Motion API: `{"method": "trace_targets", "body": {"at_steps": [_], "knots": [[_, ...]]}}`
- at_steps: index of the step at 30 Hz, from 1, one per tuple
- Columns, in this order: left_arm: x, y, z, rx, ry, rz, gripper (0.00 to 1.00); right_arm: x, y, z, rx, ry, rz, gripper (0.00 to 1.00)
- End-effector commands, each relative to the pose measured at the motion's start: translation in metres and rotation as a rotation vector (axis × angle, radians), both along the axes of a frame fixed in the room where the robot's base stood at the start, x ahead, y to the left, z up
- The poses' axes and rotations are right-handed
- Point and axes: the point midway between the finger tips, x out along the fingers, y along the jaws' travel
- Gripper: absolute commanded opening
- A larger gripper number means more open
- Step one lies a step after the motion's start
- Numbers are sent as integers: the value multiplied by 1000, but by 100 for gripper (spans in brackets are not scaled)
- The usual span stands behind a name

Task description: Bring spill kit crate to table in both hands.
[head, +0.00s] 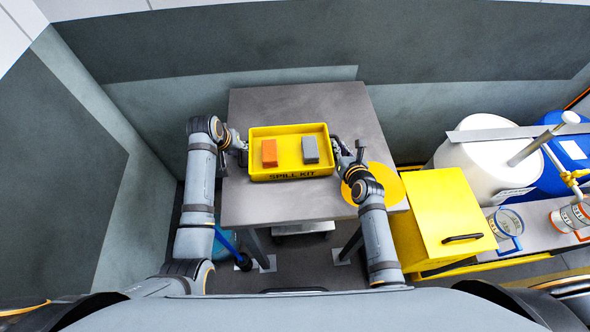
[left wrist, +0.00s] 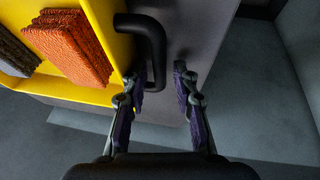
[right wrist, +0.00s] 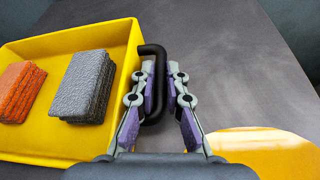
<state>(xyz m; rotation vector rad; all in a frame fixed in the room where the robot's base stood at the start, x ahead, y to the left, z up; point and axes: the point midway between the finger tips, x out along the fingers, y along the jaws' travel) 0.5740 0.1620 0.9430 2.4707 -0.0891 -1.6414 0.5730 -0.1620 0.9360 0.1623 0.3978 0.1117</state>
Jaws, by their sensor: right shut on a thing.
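The yellow spill kit crate (head: 290,175) is over the middle of the grey table (head: 350,103), upright and seemingly resting on it. It holds an orange block (head: 269,152) and a grey block (head: 310,149). My right gripper (right wrist: 163,72) is shut on the black handle (right wrist: 158,100) at the crate's right end. My left gripper (left wrist: 160,78) is at the left end, its fingers spread apart.
A yellow disc (head: 388,176) lies on the table's right side. A yellow cabinet (head: 440,220), a white drum (head: 485,165) and a blue drum (head: 570,155) stand to the right. Bare table top lies behind the crate. Walls close in behind and at left.

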Motion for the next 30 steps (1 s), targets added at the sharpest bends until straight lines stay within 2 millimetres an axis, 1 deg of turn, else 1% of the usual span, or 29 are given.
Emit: {"method": "trace_targets", "body": {"at_steps": [9,10,15,30], "knots": [[0,-2,0,-4,2,-1,38,0,0,1,1,-2,0,0],[-1,-2,-1,-4,4,-1,38,0,0,0,1,0,1,16],[-1,-2,-1,-4,4,-1,38,0,0,0,1,0,1,39],[-1,-2,-1,-7,2,-2,38,0,1,1,3,-1,0,39]]}}
